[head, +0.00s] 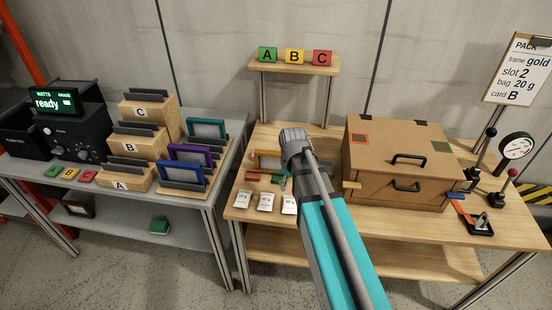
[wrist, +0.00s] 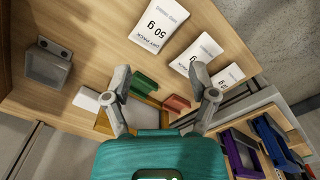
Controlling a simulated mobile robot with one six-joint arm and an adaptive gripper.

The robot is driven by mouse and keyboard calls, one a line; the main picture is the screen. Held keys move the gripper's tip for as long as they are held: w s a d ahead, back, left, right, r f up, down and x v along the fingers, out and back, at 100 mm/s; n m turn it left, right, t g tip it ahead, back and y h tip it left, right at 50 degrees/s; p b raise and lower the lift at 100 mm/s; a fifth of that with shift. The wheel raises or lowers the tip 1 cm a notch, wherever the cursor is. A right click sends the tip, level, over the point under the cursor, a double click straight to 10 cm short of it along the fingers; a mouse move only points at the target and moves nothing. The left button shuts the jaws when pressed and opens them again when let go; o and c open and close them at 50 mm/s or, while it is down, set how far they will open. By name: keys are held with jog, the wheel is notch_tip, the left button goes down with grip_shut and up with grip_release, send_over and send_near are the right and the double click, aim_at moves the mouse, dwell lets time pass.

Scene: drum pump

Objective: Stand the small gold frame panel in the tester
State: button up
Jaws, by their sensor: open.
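A gold frame panel (head: 267,157) lies on the wooden table, partly hidden behind my wrist in the head view. My gripper points down over that area. In the wrist view its fingers (wrist: 161,82) are spread and nothing is held between them. A green piece (wrist: 145,84) and a red piece (wrist: 177,103) show between and below the fingers. The black unit with the green display (head: 56,102) reading "ready", apparently the tester, stands on the grey table at left. I cannot make out its slot.
Blue, purple and teal frames (head: 206,129) stand in a rack beside stepped wooden blocks A, B and C (head: 128,180). White bags (head: 265,202) lie at the wooden table's front edge. A brown box with black handles (head: 400,135) fills the right. The sign (head: 518,68) reads gold, slot 2.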

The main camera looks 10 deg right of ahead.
aim_at(275, 153)
jog(key=w+a+r+n+p, duration=0.1)
jog(key=w+r+n+p, duration=0.3)
jog(key=w, duration=0.5)
jog(key=w+a+r+n+p, duration=0.1)
jog(key=w+r+n+p, duration=0.4)
jog(key=w+r, duration=0.2)
jog(key=w, duration=0.2)
jog(key=shift+w+a+p, duration=0.2)
jog(key=shift+w+p, duration=0.1)
jog(key=shift+p, duration=0.05)
notch_tip(275, 153, down, 9)
jog(key=b, duration=0.8)
jog(key=shift+r+b, duration=0.2)
jog(key=shift+b, duration=0.15)
jog(key=shift+f, duration=0.1)
jog(key=shift+f+b, duration=2.5)
jog(key=shift+b, duration=0.1)
grip_shut()
